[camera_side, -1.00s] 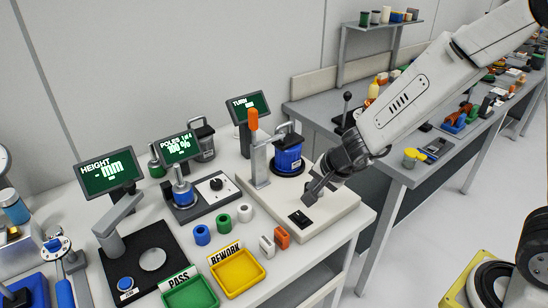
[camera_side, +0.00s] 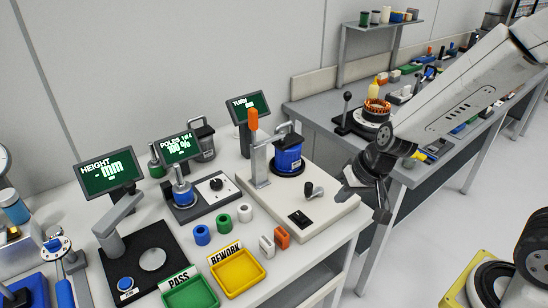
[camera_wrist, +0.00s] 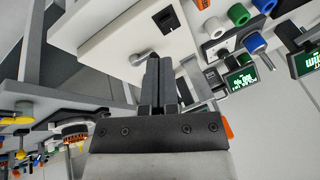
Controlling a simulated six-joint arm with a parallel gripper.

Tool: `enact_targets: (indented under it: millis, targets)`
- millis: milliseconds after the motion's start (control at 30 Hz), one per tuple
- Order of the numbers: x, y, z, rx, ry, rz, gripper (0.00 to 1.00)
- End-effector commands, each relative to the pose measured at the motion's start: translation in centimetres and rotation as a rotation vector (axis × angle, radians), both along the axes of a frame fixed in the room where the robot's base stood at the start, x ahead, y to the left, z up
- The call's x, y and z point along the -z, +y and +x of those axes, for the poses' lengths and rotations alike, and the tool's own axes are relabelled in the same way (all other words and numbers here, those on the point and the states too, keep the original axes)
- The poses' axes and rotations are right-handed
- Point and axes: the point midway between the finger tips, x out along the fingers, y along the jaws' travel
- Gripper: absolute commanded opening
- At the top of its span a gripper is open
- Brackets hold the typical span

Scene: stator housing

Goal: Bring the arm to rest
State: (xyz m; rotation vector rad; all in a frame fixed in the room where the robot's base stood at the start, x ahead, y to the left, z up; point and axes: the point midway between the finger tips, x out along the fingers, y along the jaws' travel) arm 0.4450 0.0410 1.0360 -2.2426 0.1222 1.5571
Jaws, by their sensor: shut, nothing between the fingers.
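The blue stator housing (camera_side: 288,157) stands on the round dark seat of the white turn station (camera_side: 330,212). A small dark crank knob (camera_side: 310,188) stands on that station, left of my gripper and apart from it; it also shows in the wrist view (camera_wrist: 143,57).
A clamp with an orange handle (camera_side: 252,120) stands beside the housing. Green (camera_side: 190,293) and yellow (camera_side: 238,273) trays lie at the front. A grey bench (camera_side: 318,108) with a copper-wound part (camera_side: 377,108) stands behind my gripper. The floor at the right is mostly clear.

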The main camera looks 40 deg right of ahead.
Motion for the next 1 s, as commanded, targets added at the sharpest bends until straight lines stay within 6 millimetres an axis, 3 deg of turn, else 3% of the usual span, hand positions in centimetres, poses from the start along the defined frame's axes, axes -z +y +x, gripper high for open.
enact_targets:
  millis: [500,1000]
  targets:
    - [0.2,-3.4,-4.7,-0.284,0.106,-0.225,0.0]
    - [0.3,-4.2,-5.4,-0.324,0.124,-0.266,0.0]
